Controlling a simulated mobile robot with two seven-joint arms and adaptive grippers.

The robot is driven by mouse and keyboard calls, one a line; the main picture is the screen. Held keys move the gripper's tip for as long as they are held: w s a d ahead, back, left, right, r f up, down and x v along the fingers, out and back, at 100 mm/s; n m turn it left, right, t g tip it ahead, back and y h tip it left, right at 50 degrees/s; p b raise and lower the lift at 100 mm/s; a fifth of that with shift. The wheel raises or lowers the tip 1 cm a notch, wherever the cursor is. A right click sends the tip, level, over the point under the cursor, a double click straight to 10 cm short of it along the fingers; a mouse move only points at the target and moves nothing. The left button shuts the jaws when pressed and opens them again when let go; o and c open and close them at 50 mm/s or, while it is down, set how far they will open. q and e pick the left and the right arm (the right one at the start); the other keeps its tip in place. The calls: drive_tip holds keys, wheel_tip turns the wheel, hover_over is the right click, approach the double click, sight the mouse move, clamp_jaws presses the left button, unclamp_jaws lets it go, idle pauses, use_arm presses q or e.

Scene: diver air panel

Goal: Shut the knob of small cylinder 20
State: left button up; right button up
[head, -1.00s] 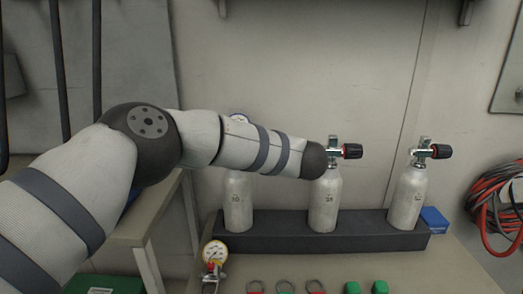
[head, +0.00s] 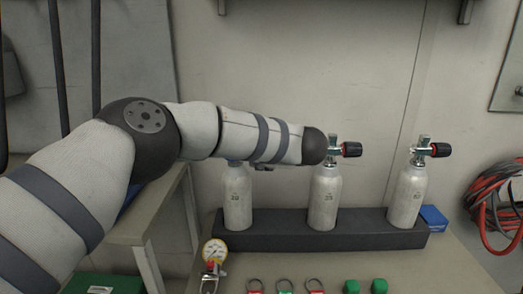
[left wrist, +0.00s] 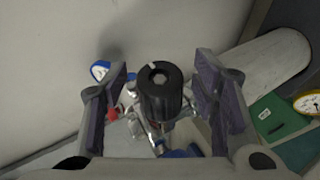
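Three pale small cylinders stand upright in a dark rack (head: 320,241): a left one (head: 237,202), a middle one (head: 325,200) and a right one (head: 405,197). Their number labels are too small to read surely. The middle knob (head: 352,150) and right knob (head: 441,151) are black with red. My left arm covers the left cylinder's top. In the left wrist view my left gripper (left wrist: 161,72) is open, with a finger on each side of a black knob (left wrist: 160,95), apparently the left cylinder's. Gaps show on both sides. My right gripper is out of view.
A yellow-rimmed gauge (head: 214,250) stands on the bench in front of the rack. Several rings and green caps (head: 380,286) lie at the front edge. A blue box (head: 433,218) sits right of the rack. A blue-rimmed gauge (left wrist: 100,70) is close to the left finger.

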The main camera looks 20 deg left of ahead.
use_arm(q)
drive_tip(key=shift+d, duration=0.1)
drive_tip(key=v, duration=1.2)
